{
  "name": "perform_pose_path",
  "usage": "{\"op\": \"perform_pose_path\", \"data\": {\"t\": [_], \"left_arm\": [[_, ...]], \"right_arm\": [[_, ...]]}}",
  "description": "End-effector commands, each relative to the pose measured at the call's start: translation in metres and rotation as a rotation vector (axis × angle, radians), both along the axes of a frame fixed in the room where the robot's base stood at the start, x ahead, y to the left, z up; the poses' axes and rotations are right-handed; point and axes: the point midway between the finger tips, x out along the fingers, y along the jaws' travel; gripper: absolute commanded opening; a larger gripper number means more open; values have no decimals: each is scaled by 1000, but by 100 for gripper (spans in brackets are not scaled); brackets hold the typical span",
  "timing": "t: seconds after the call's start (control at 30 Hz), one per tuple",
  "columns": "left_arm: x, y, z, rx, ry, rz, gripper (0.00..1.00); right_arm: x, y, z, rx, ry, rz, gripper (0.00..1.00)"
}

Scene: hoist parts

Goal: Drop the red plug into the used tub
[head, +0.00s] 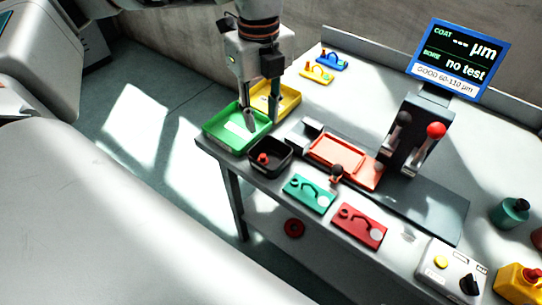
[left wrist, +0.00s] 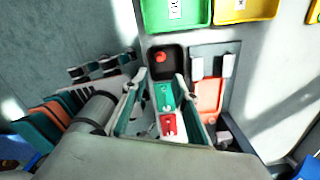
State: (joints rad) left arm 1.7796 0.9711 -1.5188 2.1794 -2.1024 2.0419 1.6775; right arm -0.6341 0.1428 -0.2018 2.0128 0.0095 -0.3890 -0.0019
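A small black tub (head: 284,163) stands at the table's near left edge; I take it as the used tub, though no label on it is readable. A red plug-like piece (head: 263,158) is inside it. Both also show in the left wrist view, the tub (left wrist: 178,67) with the red piece (left wrist: 160,57) at its left. My left gripper (head: 262,115) points down above the green and yellow trays, behind the tub. Its fingers are apart with nothing between them, as the left wrist view (left wrist: 157,95) also shows. My right gripper is out of view.
A green tray (head: 213,134) and a yellow tray (head: 294,97) sit left at the back. An orange tray (head: 338,152), green plate (head: 308,194) and red plate (head: 358,227) lie right of the tub. A gauge stand (head: 408,140) with a screen (head: 460,58) rises further right.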

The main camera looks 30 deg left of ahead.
Motion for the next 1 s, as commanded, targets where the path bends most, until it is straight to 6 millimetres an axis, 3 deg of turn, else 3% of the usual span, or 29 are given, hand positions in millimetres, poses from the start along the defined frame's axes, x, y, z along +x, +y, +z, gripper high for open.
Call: {"op": "perform_pose_path", "data": {"t": [0.2, 0.43, 0.63, 1.0], "left_arm": [[1, -1, 47, -2, -6, 0, 28], [1, 0, 82, 0, -3, 0, 28], [0, 0, 93, 0, -1, 0, 28], [0, 0, 93, 0, -1, 0, 28]], "right_arm": [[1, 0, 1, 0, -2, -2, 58], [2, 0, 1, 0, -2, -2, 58], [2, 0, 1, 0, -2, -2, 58], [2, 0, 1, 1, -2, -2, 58]]}}
